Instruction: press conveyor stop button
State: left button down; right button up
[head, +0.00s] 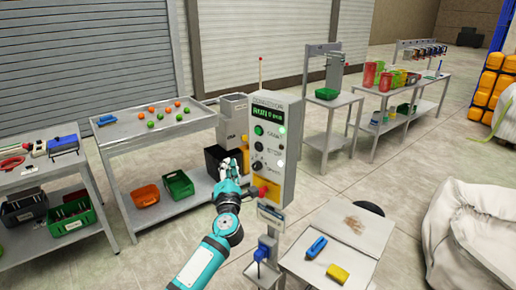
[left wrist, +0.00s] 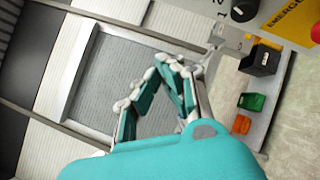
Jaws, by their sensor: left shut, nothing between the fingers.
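A grey control box (head: 270,135) stands upright in the middle of the head view, with a lit green display (head: 268,115), round controls and a yellow panel (head: 272,190) low on its front. A red button (head: 256,191) sits at that yellow panel. In the left wrist view the red button (left wrist: 316,33) is cut by the right edge, beside the yellow emergency label (left wrist: 287,18) and a black knob (left wrist: 243,10). My left gripper (head: 229,166) is shut and empty, just left of the box and apart from the button. Its fingertips (left wrist: 196,72) meet in the wrist view. My right gripper is out of view.
A small table (head: 345,213) with a blue tool and a yellow block stands to the right of the box. Behind my left arm is a grey bench (head: 180,125) with small balls and bins. A white sack (head: 470,235) lies at the far right. Open floor lies behind.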

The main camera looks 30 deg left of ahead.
aim_at(258, 147)
pick_arm(q)
jog(key=w+d+b, duration=0.1)
jog(key=w+b, duration=0.3)
jog(key=w, duration=0.4)
jog(key=shift+w+d+b, duration=0.2)
jog(key=shift+w+b, duration=0.2)
jog(key=shift+w, duration=0.15)
dwell(1.1)
jog(key=shift+w+d, duration=0.1)
jog(key=shift+w, duration=0.15)
